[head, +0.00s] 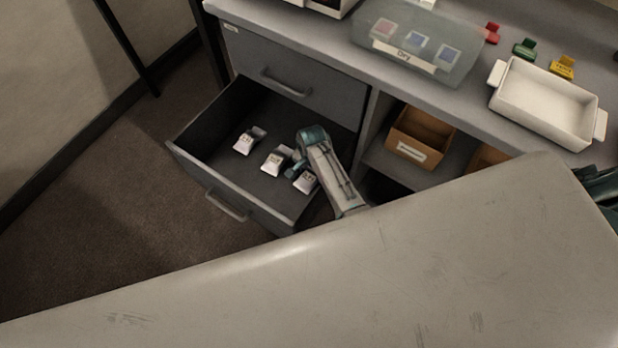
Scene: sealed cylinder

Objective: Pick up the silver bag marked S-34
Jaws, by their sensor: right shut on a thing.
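Three small silver bags with pale labels lie in a row in the open grey drawer (232,187): a left bag (245,143), a middle bag (274,162) and a right bag (306,183). The label print is too small to read, so I cannot tell which is S-34. My right gripper (291,165), teal and grey, reaches down into the drawer between the middle and right bags. It is shut on a silver bag, but I cannot tell which of these two. The arm partly covers the right bag.
A closed drawer (300,85) is above. On the counter are a clear bin marked Dry (447,75), a white tray (545,100) and red, green and yellow clips. An orange-brown bin (420,137) sits on the shelf. A large pale surface, possibly mine, blocks the lower view.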

